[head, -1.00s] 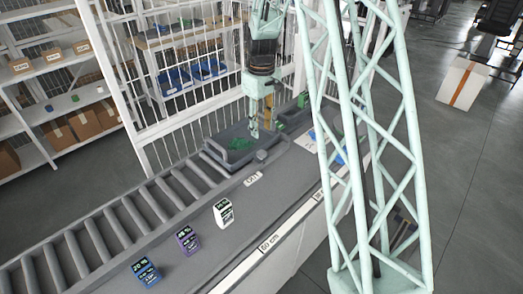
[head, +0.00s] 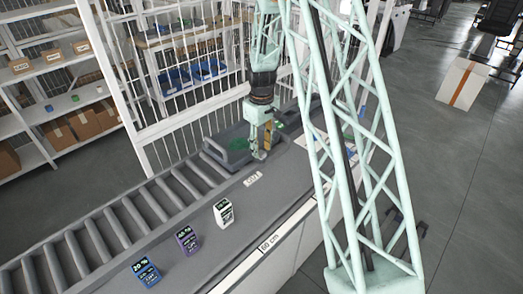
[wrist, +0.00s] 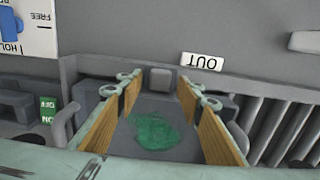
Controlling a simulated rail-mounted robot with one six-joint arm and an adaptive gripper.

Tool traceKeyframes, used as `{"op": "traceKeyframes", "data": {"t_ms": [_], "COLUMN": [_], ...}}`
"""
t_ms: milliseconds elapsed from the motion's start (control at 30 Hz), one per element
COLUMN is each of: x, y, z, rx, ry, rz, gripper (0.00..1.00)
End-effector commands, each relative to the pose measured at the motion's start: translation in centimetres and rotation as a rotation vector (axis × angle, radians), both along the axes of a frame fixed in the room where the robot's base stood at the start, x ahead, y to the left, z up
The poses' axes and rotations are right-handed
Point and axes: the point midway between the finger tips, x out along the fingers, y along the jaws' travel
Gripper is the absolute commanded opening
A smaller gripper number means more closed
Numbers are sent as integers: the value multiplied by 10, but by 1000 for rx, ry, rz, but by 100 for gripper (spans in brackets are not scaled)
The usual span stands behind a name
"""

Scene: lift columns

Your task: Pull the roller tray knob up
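The grey roller tray (head: 222,158) sits at the far end of the roller line and holds a flat green thing (wrist: 152,132). Its knob, a grey squarish block (wrist: 161,78), shows at the tray's edge beside the OUT label (wrist: 202,61). My gripper (head: 259,155) is over this edge of the tray and hides the knob in the head view. In the wrist view my gripper (wrist: 160,84) is open, one finger on each side of the knob, with visible gaps. Whether the fingertips are level with the knob, I cannot tell.
Rollers (head: 120,222) run toward the lower left. Three small display boxes, white (head: 223,212), purple (head: 187,240) and blue (head: 145,272), stand on the grey counter. A panel with a blue lever (wrist: 12,25) is at the wrist view's upper left. A white fence stands behind.

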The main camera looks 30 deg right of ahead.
Motion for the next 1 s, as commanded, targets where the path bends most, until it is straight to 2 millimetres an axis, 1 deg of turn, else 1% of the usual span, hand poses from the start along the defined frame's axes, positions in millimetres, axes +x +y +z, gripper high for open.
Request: {"op": "traceKeyframes", "data": {"t_ms": [200, 567, 900, 933, 1000], "x": [0, 0, 0, 0, 0], "y": [0, 0, 0, 0, 0], "z": [-9, -11, -11, -11, -10], "rx": [0, 0, 0, 0, 0], "ry": [0, 0, 0, 0, 0], "rz": [0, 0, 0, 0, 0], "gripper": [34, 34, 3, 1, 1]}}
